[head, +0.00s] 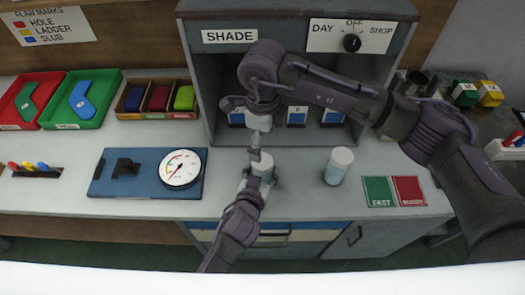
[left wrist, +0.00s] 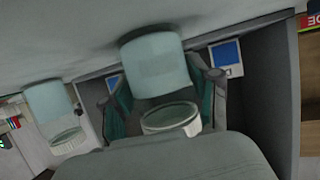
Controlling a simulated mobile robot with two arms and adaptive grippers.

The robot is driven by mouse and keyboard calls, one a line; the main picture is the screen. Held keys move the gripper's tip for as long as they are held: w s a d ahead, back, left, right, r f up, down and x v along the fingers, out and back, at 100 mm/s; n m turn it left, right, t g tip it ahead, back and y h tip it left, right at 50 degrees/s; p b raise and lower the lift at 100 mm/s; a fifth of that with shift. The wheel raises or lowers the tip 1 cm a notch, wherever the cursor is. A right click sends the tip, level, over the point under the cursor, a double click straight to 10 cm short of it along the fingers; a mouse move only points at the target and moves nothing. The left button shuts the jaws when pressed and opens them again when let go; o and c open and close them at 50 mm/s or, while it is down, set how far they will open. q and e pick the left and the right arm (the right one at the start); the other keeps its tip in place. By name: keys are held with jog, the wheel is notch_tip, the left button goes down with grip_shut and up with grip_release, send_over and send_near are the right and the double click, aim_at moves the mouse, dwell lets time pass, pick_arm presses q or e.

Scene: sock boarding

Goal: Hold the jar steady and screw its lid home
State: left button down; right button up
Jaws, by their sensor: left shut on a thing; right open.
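A pale blue jar with a white lid (head: 262,163) stands on the bench in front of the shade box. In the left wrist view, the jar (left wrist: 155,62) and its ribbed white lid (left wrist: 170,119) appear upside down, with the lid on the jar's mouth. I cannot tell how tightly the lid sits. My left gripper (head: 259,178) is shut on this jar, and its dark fingers show on both sides in the wrist view. My right gripper (head: 255,152) reaches down from above, open, just over the lid, and partly hides it. I cannot tell whether it touches.
A second lidded jar (head: 338,166) stands to the right, beside green (head: 378,191) and red (head: 409,190) pads. A blue board with a dial (head: 180,168) lies to the left. The shade box (head: 195,70) stands behind, with blue-marked cards inside.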

notch_tip(320, 180, up, 4)
jog(key=shift+f, duration=0.15)
pick_arm(q)
jog(key=shift+c, duration=1)
grip_release()
jog(key=v, duration=1.2)
jog(key=shift+r, duration=0.1)
